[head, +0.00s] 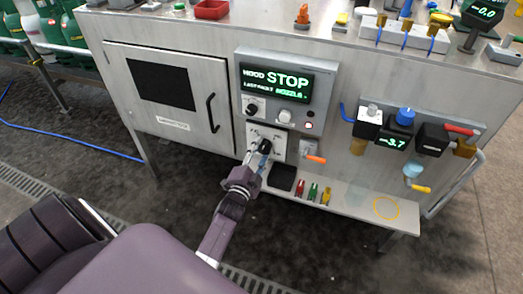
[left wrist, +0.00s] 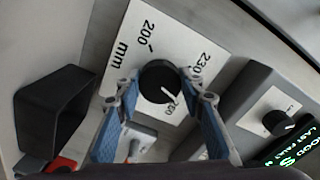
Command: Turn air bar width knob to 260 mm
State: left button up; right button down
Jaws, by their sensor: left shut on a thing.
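The air bar width knob (left wrist: 158,80) is round and black with a white pointer line, on a white dial plate (left wrist: 150,38) marked 200, 230, 260 and mm. In the left wrist view the line points down and slightly right, toward the 260 mark. My left gripper (left wrist: 163,88) has its two blue-padded fingers on either side of the knob, shut on it. In the head view the left gripper (head: 259,155) reaches the black knob (head: 271,146) on the panel front, hiding part of its plate. My right gripper is not in view.
A display (head: 275,82) reading STOP sits above the dial plate, with smaller knobs below it. A grey door with a handle (head: 212,112) is at left. A low shelf (head: 345,203) holding small coloured items runs beneath. An orange-handled valve (head: 315,158) is close by on the right.

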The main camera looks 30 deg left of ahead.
pick_arm(q)
jog(key=shift+f+m, duration=0.15)
jog(key=shift+m, duration=0.85)
jog(key=shift+m+b, duration=0.65)
jog(key=shift+m, duration=1.35)
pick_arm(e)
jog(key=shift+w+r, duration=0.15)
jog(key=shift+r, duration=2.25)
pick_arm(q)
jog(key=o, duration=1.2)
jog(key=shift+c, duration=0.2)
jog(key=shift+s, duration=0.15)
jog(key=v, duration=1.1)
jog(key=shift+s, duration=0.4)
